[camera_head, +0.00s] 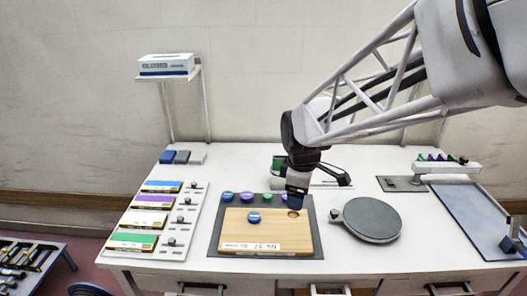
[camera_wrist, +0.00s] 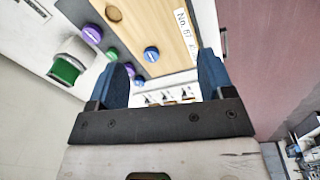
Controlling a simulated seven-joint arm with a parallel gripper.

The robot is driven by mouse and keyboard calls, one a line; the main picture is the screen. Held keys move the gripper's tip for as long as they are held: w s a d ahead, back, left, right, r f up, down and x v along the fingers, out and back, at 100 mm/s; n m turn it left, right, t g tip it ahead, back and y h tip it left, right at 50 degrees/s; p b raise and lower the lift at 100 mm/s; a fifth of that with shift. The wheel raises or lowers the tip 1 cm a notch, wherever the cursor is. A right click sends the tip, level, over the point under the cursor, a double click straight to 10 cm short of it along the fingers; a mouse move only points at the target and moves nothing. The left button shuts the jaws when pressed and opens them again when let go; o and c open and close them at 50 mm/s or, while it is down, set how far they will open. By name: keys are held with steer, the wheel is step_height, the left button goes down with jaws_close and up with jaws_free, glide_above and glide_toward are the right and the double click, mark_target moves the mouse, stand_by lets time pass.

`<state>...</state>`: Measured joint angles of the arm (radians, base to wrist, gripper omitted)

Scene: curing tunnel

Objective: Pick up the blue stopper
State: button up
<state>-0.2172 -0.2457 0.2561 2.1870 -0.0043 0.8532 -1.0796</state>
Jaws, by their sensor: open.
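A round blue stopper (camera_head: 254,217) sits on the wooden board (camera_head: 247,239), near its back edge. It also shows in the wrist view (camera_wrist: 151,54), ahead of the gap between the fingers. Another blue stopper (camera_head: 228,197) stands in a row behind the board, beside a purple stopper (camera_head: 246,197). My gripper (camera_head: 296,203) points down over the back right corner of the board, to the right of the stopper on it. In the wrist view its two blue fingers (camera_wrist: 164,78) are wide apart and nothing is between them. The gripper hides part of the row.
The dark mat (camera_head: 315,240) lies under the board. A round grey plate (camera_head: 371,219) stands to the right. A white rack with coloured blocks (camera_head: 177,225) is at the left. A green and white item (camera_wrist: 65,70) is near the row. The front table strip is clear.

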mark_target(254, 216)
steer(key=w+a+f+n, duration=0.3)
steer(key=a, duration=0.1)
steer(key=w+a+f+n, duration=0.3)
steer(key=w+a+f, duration=0.1)
steer(key=w+a+f+n+g, duration=0.1)
steer(key=w+a+f+n, duration=0.2)
steer(key=a+f+n, duration=0.1)
steer(key=shift+w, duration=0.15)
steer(key=shift+f, duration=1.25)
steer(key=shift+f, duration=2.6)
steer(key=c, duration=1)
